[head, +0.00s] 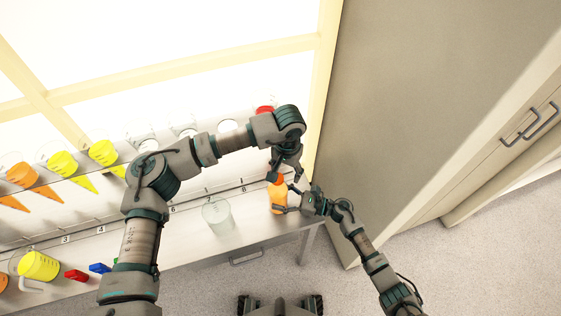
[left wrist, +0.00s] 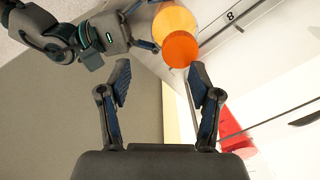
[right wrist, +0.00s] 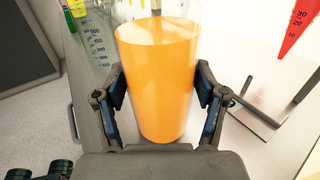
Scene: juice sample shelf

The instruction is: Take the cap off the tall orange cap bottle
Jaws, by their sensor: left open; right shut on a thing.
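The tall bottle (head: 279,198) holds orange juice and stands near the right end of the lower shelf. Its orange cap (head: 275,177) is on its top. My right gripper (head: 288,199) is shut on the bottle's body from the right; the right wrist view shows the bottle (right wrist: 158,75) between both fingers. My left gripper (head: 284,176) is open, close to the cap. In the left wrist view the cap (left wrist: 180,48) lies just beyond the fingertips (left wrist: 160,68), nearer the right-hand finger. No contact with the cap shows. The cap is outside the right wrist view.
A clear beaker (head: 217,215) stands left of the bottle. Yellow and orange vessels (head: 62,164) line the upper shelf, with a red one (head: 264,110) at its right end. A yellow beaker (head: 39,265) and small red and blue blocks (head: 77,275) lie left. A tall cabinet (head: 400,110) bounds the right.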

